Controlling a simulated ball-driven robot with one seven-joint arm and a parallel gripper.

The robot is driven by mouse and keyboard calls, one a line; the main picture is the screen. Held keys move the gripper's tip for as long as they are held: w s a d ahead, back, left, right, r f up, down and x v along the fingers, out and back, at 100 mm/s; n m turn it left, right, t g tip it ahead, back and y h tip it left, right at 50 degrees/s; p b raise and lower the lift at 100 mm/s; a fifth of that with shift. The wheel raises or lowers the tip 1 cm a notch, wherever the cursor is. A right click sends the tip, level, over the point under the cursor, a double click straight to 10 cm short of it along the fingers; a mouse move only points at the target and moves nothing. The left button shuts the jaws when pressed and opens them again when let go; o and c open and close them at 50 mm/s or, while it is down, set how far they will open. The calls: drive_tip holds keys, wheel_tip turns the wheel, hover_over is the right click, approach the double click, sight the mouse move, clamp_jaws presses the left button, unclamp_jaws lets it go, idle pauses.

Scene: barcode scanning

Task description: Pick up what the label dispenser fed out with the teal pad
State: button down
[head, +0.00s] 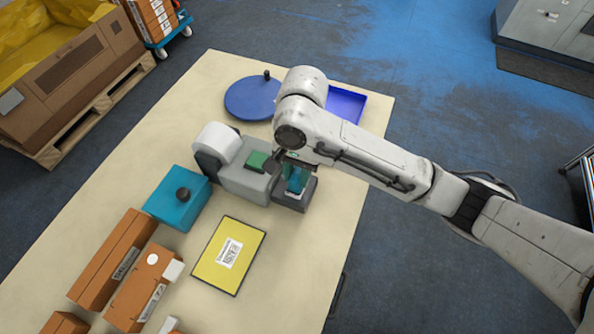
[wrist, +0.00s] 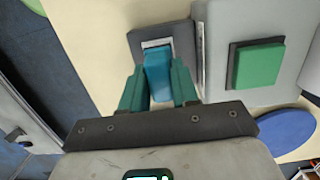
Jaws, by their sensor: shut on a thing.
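The label dispenser (head: 243,185) is a grey unit with a white roll and a green button, standing mid-table. A low dark grey outlet block (head: 293,201) is at its right end. My gripper (head: 296,180) is over this block, and its fingers are shut on the teal pad (wrist: 158,75). In the wrist view the pad's far end is over the outlet block (wrist: 185,38). A white strip, apparently the fed-out label (wrist: 156,43), shows at the pad's far edge. The pad hides most of it, and I cannot tell whether they touch.
A teal box with a black knob (head: 165,205) stands left of the dispenser. A yellow panel with a printed label (head: 215,275) lies in front. Brown boxes (head: 112,262) are at the front left. A blue disc (head: 245,103) and a blue tray (head: 347,103) are behind. The table's right front is clear.

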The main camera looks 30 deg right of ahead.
sight(296, 175)
drive_tip(key=shift+f, duration=0.6)
idle(0.3)
drive_tip(key=shift+f, duration=0.1)
idle(2.0)
drive_tip(key=shift+s, duration=0.1)
wheel_tip(296, 175, up, 5)
drive_tip(key=p, duration=0.5)
drive_tip(key=shift+r, duration=1.1)
